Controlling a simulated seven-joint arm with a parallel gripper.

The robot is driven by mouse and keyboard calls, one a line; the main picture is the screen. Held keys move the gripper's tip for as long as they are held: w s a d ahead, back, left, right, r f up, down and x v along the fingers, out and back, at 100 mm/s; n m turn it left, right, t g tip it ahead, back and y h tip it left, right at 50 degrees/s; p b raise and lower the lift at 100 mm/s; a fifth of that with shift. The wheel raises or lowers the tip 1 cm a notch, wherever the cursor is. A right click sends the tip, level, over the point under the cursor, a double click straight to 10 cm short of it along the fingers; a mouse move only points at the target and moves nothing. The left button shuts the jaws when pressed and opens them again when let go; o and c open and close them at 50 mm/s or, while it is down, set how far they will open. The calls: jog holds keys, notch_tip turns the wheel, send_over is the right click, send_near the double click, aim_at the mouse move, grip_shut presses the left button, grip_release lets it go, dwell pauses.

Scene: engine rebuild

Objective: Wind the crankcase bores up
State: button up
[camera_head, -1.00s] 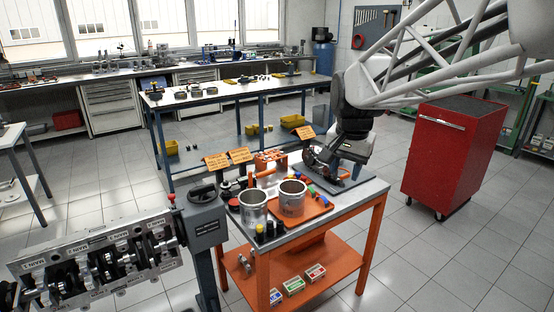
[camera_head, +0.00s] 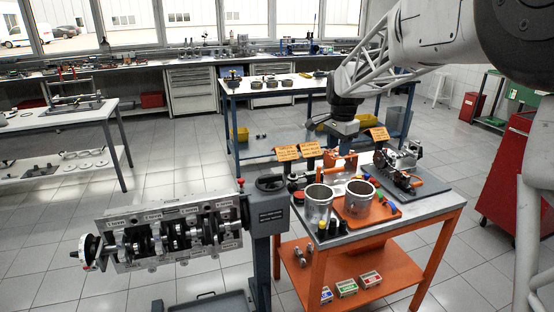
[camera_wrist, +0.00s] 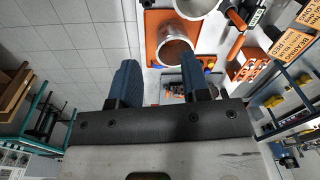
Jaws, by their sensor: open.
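The grey crankcase (camera_head: 178,236) hangs on its engine stand at the left of the head view. Its open side with the crankshaft and several labelled caps faces me, slightly tilted; its bores are hidden. A dark flywheel-like disc (camera_head: 90,249) is at its left end. The stand's gearbox (camera_head: 271,213) at the right end carries a dark handwheel (camera_head: 270,183) on top. My gripper (camera_wrist: 158,80) is open and empty in the wrist view, its two dark blue fingers apart above the bench area. In the head view it is beyond the cylinders, apart from the handwheel.
An orange bench (camera_head: 388,243) right of the stand holds two metal cylinders (camera_head: 318,208) (camera_head: 358,200), an orange tray and signs. A red cabinet (camera_head: 512,185) stands at the right. A grey drip tray (camera_head: 210,304) lies below the crankcase. Open floor lies left of it.

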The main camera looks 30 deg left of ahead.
jog(key=w+a+f+m, duration=0.1)
jog(key=w+a+f, duration=0.15)
jog(key=a, duration=0.35)
jog(key=w+a+f, duration=0.2)
jog(key=a+f, duration=0.1)
jog(key=a, duration=0.3)
jog(key=m, duration=0.2)
send_near(270, 180)
jog(key=shift+w+a+f+g, duration=0.2)
jog(key=shift+w, duration=0.2)
jog(key=shift+w+a+f+g, duration=0.15)
jog(key=shift+w+f+g, duration=0.1)
jog(key=shift+w, duration=0.2)
jog(key=shift+f, duration=0.15)
jog(key=shift+f, duration=3.15)
jog(key=shift+n, duration=0.3)
grip_shut()
